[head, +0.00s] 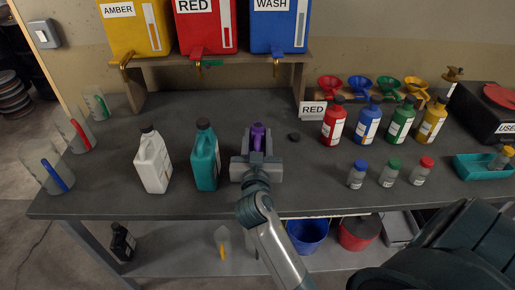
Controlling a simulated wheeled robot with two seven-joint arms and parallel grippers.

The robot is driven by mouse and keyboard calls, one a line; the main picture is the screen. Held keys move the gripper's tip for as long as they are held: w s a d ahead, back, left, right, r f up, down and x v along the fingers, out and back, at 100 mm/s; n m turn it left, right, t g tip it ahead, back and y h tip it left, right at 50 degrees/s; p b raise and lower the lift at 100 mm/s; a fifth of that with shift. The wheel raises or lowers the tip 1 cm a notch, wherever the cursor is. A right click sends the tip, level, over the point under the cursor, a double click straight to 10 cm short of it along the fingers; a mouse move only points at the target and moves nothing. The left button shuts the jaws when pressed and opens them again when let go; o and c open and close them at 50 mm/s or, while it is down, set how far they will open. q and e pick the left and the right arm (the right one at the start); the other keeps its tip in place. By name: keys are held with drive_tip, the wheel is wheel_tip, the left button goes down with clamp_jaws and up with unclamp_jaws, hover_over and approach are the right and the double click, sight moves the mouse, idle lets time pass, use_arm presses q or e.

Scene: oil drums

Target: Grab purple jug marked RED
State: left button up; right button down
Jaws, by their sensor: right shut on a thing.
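The purple jug (257,138) stands on the dark workbench, right of the teal jug. Only its upper part shows in the head view. My right gripper (257,158) is shut on it from the front and hides its lower part and any label. A white card reading RED (313,109) stands behind it to the right. My left gripper is not in view.
A white jug (152,160) and a teal jug (205,157) stand close on the left. A black cap (293,137) lies to the right. Coloured bottles, small jars and funnels fill the right side. Large tanks (205,27) stand on a shelf behind.

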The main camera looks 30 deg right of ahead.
drive_tip(key=shift+r, duration=0.55)
drive_tip(key=shift+r+b, duration=0.45)
drive_tip(key=shift+r, duration=0.9)
drive_tip(key=shift+s+d+r, duration=0.1)
drive_tip(key=shift+d+r, duration=0.05)
drive_tip(key=shift+r, duration=0.15)
drive_tip(key=s+d+r, duration=0.5)
drive_tip(key=d+r, duration=0.1)
drive_tip(key=d, duration=0.3)
drive_tip(key=shift+s+d+r+b, duration=0.25)
drive_tip(key=shift+s+r+b, duration=0.05)
drive_tip(key=shift+s+b, duration=0.05)
drive_tip(key=shift+d, duration=0.1)
